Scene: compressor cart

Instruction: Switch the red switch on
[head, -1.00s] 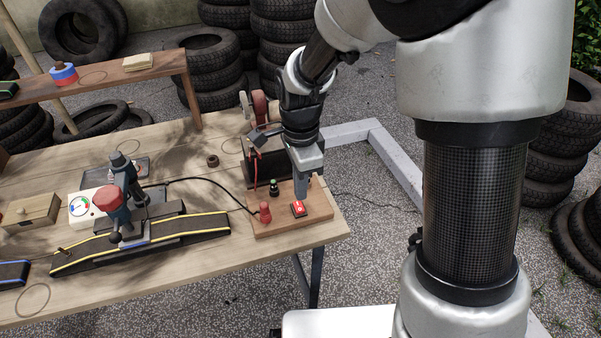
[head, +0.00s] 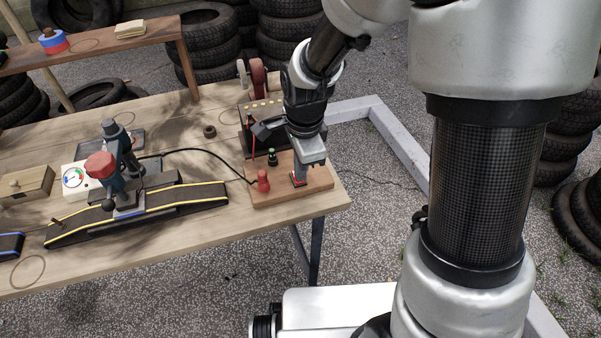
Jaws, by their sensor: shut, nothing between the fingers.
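The red switch (head: 303,184) is set in the right part of a wooden board (head: 262,199) at the near right corner of the workbench. My gripper (head: 300,174) points down over the switch with its fingers shut and empty. The fingertips are at the switch and cover most of it, so only bits of red show around them. I cannot tell whether they touch it or which way the switch is set.
A red knob (head: 263,180) and a small green-topped part (head: 272,156) stand on the board left of my gripper. A dark box (head: 247,143) stands behind. A black cable (head: 205,155) runs left past a ramped track (head: 200,196).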

